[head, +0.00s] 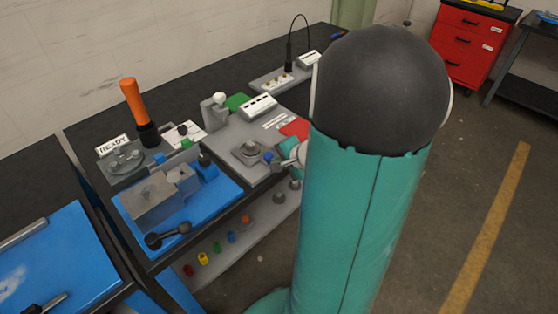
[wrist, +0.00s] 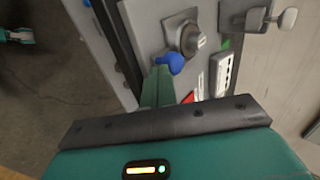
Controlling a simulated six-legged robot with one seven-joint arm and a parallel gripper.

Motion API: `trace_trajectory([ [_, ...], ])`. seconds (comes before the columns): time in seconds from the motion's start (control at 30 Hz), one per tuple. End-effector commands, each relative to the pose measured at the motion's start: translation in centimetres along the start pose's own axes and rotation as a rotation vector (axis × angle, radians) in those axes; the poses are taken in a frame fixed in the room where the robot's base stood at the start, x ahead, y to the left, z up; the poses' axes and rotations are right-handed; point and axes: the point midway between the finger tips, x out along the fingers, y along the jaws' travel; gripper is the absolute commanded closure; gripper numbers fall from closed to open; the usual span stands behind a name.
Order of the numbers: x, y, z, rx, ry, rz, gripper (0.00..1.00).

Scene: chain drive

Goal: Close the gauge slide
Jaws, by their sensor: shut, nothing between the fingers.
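A blue ball knob (head: 268,157) sits at the front edge of a grey plate (head: 232,140) on the bench, beside a round grey fixture (head: 248,148). In the wrist view the blue knob (wrist: 175,62) is just beyond my fingertips, with the round fixture (wrist: 190,38) behind it. I cannot tell for sure which part is the gauge slide; the knob may be its handle. My gripper (head: 287,160) is shut and empty, close beside the knob. Its teal fingers (wrist: 157,84) point at the knob; whether they touch it is unclear. My arm hides part of the plate's right side.
A white labelled box (head: 258,106), a white-knobbed lever (head: 219,98) and a red piece (head: 295,128) stand near the plate. Left are a blue tray (head: 215,197) and an orange-handled lever (head: 134,100). A lower shelf (head: 240,240) holds several coloured parts. Floor is clear at right.

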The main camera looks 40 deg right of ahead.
Motion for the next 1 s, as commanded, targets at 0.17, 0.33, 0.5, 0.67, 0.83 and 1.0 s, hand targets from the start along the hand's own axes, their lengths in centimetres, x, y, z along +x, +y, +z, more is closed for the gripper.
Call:
trace_trajectory([
  [0.17, 0.0, 0.0, 0.0, 0.000, 0.000, 0.000, 1.00],
  [0.33, 0.5, -0.5, 0.0, -0.002, -0.002, 0.000, 1.00],
  [0.5, 3.2, -2.9, 0.1, -0.006, -0.005, 0.000, 1.00],
  [0.67, 6.5, -6.0, 0.1, -0.005, -0.004, 0.000, 1.00],
  [0.83, 8.7, -8.0, 0.0, -0.001, -0.002, 0.001, 1.00],
  [1.0, 9.1, -8.5, 0.0, 0.000, 0.000, -0.001, 1.00],
])
